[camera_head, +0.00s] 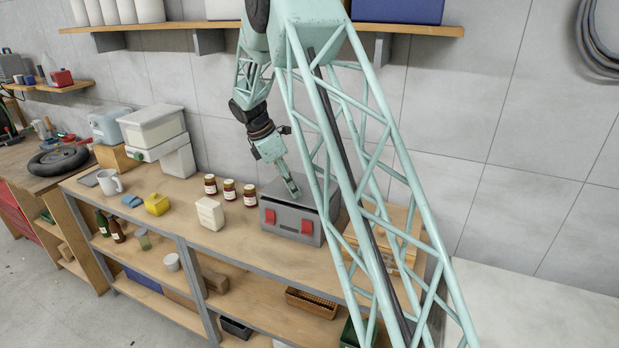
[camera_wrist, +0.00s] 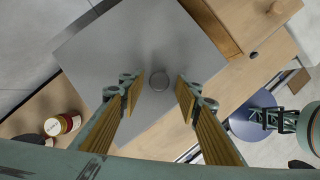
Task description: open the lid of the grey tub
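The grey tub (camera_head: 288,224) stands on the workbench against the wall, with two red latches on its front face. Its flat grey lid (camera_wrist: 165,40) lies shut on top. My gripper (camera_head: 295,194) points down at the lid from above. I cannot tell how far the fingertips are above the lid.
Several red-lidded jars (camera_head: 229,189) stand left of the tub, with a white block-shaped carton (camera_head: 210,213) in front of them. A wooden box (camera_head: 380,240) stands close on the right. A shelf (camera_head: 200,26) runs above. The bench front before the tub is clear.

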